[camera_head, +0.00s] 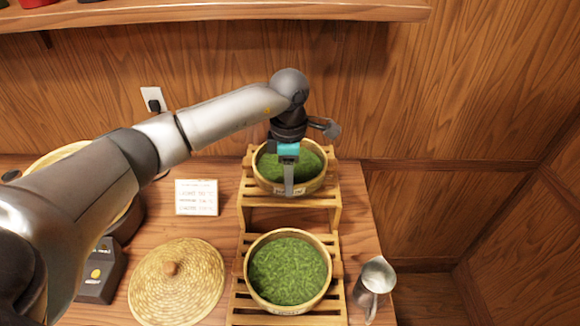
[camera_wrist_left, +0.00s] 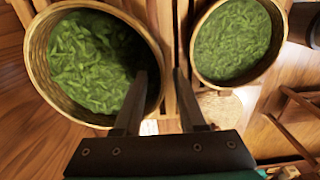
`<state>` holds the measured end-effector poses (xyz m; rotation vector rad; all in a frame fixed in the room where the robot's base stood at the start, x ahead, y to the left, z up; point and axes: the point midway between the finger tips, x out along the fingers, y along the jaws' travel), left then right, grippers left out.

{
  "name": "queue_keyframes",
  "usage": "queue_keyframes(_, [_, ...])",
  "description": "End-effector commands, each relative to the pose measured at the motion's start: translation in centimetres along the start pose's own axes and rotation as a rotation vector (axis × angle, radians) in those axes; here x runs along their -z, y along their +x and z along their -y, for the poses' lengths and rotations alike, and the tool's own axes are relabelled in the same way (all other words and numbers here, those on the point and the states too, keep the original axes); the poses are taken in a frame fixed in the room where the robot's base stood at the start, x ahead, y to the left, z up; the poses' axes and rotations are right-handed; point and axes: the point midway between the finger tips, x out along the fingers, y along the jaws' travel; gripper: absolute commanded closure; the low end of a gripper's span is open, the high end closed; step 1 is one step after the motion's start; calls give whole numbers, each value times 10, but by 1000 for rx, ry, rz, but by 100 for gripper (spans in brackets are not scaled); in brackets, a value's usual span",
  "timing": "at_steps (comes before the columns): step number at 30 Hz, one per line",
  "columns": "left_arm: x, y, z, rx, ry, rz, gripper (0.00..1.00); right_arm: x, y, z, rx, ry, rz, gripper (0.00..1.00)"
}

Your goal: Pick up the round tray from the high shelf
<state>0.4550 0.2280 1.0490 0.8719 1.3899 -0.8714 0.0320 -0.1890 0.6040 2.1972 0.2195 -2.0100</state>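The round tray on the high shelf (camera_head: 265,183) is a woven bamboo rim full of green tea leaves, sitting on the upper step of a wooden rack. In the left wrist view it is the larger tray (camera_wrist_left: 37,62) on the left. My left gripper (camera_head: 289,190) points down at its near rim. In the left wrist view, the fingers (camera_wrist_left: 160,76) are apart, one on the leaf side of the rim and one outside it, with a visible gap. Whether either finger touches the rim is unclear. My right gripper is not in view.
A second leaf-filled tray (camera_head: 247,282) sits on the lower step, also showing in the left wrist view (camera_wrist_left: 280,45). A metal pitcher (camera_head: 376,277) stands right of the rack. A woven lid (camera_head: 150,290) and a small sign (camera_head: 197,197) lie left. A wall shelf (camera_head: 220,14) runs overhead.

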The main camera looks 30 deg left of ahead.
Motion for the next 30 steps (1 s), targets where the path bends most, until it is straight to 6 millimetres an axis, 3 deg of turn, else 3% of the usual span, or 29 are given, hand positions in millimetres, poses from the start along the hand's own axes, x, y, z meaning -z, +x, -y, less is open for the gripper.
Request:
queue_keyframes(5, [0,22,0,2,-1,0,60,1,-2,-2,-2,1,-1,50])
queue_keyframes(13, [0,24,0,0,0,1,60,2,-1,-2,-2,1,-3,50])
queue_keyframes(24, [0,24,0,0,0,1,100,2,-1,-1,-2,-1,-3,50])
queue_keyframes(30, [0,24,0,-1,0,1,100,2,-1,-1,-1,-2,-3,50])
